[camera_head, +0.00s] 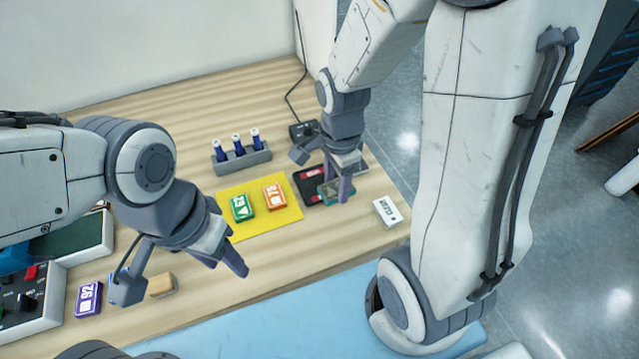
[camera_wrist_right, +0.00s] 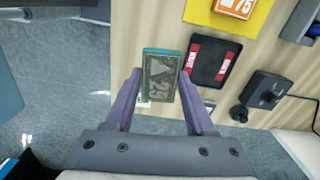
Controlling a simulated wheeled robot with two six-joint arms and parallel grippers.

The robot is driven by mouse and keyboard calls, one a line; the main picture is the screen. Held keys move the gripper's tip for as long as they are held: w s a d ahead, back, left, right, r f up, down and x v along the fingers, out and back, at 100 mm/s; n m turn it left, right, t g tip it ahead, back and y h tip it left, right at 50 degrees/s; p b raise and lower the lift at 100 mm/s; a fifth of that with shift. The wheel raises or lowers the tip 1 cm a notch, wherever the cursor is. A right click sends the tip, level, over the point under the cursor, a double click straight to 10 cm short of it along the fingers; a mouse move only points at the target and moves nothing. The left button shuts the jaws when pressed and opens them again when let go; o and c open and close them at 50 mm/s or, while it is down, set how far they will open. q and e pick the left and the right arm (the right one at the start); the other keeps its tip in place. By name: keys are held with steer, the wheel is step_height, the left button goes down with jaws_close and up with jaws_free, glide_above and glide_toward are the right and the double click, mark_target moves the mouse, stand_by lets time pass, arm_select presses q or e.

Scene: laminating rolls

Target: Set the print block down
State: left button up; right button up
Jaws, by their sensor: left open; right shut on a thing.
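My right gripper (camera_head: 340,184) is shut on a print block. In the right wrist view the print block (camera_wrist_right: 160,76) sits between the fingertips, its dark face with a triangle and digits showing and teal along its edge. In the head view the block (camera_head: 326,192) is partly hidden by the fingers. It is beside the black and red ink pad (camera_head: 306,184), which also shows in the right wrist view (camera_wrist_right: 212,60). I cannot tell whether the block touches the table. My left gripper (camera_head: 226,263) is open and empty over the front of the table.
A yellow mat (camera_head: 285,220) holds a green block (camera_head: 242,208) and an orange block (camera_head: 274,196). A white card-like piece (camera_head: 387,211) lies to the right. A grey rack (camera_head: 242,160) of blue bottles stands behind. A purple block (camera_head: 88,300) lies at front left.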

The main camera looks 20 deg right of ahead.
steer(key=shift+s+r+m, duration=0.1)
steer(key=shift+s+m, duration=0.05)
steer(key=shift+m, duration=0.25)
steer(key=p, duration=0.3)
glide_above(319, 184)
step_height(319, 184, down, 7)
steer(key=shift+f, duration=0.1)
step_height(319, 184, down, 3)
steer(key=shift+r+p, duration=0.1)
steer(key=shift+p, duration=0.35)
steer(key=shift+f, duration=0.5)
steer(key=shift+f, duration=0.1)
